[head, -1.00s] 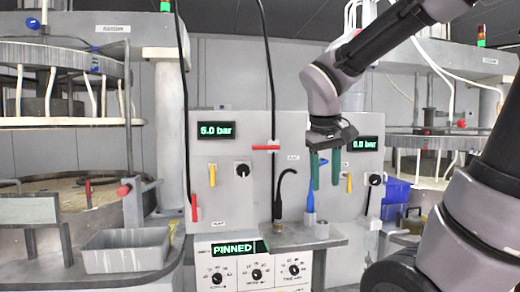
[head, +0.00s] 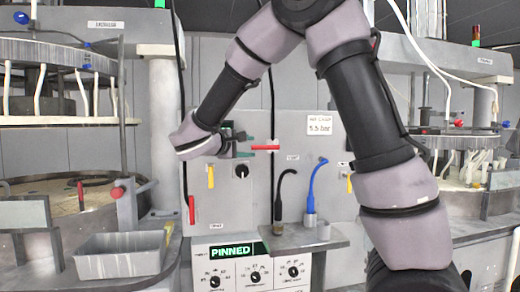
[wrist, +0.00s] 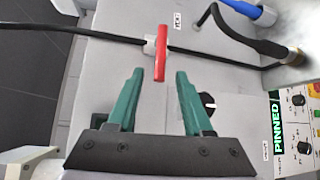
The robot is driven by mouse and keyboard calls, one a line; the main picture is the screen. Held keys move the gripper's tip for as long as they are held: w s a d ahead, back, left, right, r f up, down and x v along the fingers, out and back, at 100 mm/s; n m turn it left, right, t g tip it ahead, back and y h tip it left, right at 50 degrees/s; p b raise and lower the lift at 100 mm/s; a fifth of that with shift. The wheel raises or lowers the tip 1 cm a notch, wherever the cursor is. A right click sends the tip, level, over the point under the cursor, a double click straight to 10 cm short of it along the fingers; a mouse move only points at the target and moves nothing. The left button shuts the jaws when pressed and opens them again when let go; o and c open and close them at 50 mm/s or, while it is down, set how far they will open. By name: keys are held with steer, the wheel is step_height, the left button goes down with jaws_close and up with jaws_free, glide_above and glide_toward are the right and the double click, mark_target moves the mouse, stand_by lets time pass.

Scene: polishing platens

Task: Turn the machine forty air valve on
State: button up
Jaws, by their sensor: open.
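A red lever (head: 265,148) sits on the grey panel, lying crosswise to a black hose line; it also shows in the wrist view (wrist: 161,55). Its small label is not legible, so I cannot tell for sure which machine it serves. My gripper (head: 262,143) is open and empty, its green fingers pointing at this lever from the left. In the wrist view my gripper (wrist: 157,75) has the lever's near end centred between the fingertips; I see no contact. A second red lever (head: 191,210) hangs vertically at the lower left of the panel.
Yellow levers (head: 211,177) (head: 349,184) and a black knob (head: 242,171) are on the panel. A black bent hose (head: 281,195) and a blue hose (head: 312,190) stand on the shelf below. The "PINNED" display (head: 231,251) is lit.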

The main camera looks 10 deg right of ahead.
mark_target(259, 148)
steer(key=x, duration=0.7)
jaws_close()
stand_by(1.3)
